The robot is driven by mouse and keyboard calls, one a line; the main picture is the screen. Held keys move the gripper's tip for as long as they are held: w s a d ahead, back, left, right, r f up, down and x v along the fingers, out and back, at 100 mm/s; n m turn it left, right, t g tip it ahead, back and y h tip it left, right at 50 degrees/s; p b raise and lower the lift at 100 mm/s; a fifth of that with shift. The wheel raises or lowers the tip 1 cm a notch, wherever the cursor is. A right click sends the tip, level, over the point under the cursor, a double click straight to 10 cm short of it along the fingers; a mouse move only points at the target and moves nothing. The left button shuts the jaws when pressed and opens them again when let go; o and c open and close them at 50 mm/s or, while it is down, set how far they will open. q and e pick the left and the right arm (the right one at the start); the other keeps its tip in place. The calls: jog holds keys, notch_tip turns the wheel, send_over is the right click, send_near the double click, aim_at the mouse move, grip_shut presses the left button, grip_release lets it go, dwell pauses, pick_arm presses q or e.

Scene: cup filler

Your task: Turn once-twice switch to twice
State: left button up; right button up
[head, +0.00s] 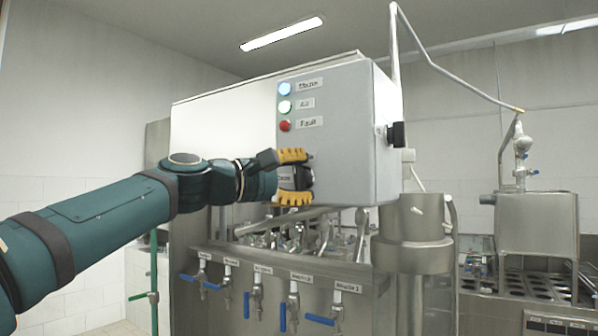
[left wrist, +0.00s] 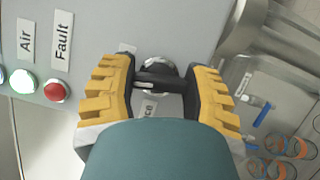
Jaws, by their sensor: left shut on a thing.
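The once-twice switch (left wrist: 158,78) is a dark knob in a silver ring on the front of the grey control box (head: 345,130). In the left wrist view it lies between the two yellow fingers of my left gripper (left wrist: 163,76), which is shut on it. A white label ending in "ce" (left wrist: 148,108) is partly hidden beside the knob, and another label (left wrist: 127,48) shows only in part. In the head view my left gripper (head: 302,177) is at the lower left of the box front and its fingers hide the knob. My right gripper is not in view.
Above the switch are blue-white, green-white (head: 285,106) and red (head: 285,126) lamps with labels. A black knob (head: 396,134) sits on the box's right side. Below are several blue-handled valves (head: 257,290) and pipes. A steel cylinder (head: 412,250) stands at right.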

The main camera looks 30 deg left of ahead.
pick_arm(q)
jog(key=shift+m+g+p, duration=0.3)
jog(key=shift+m+g, duration=0.1)
jog(key=shift+m, duration=0.4)
jog(key=o, duration=1.2)
jog(key=v, duration=1.2)
jog(key=shift+d, duration=0.1)
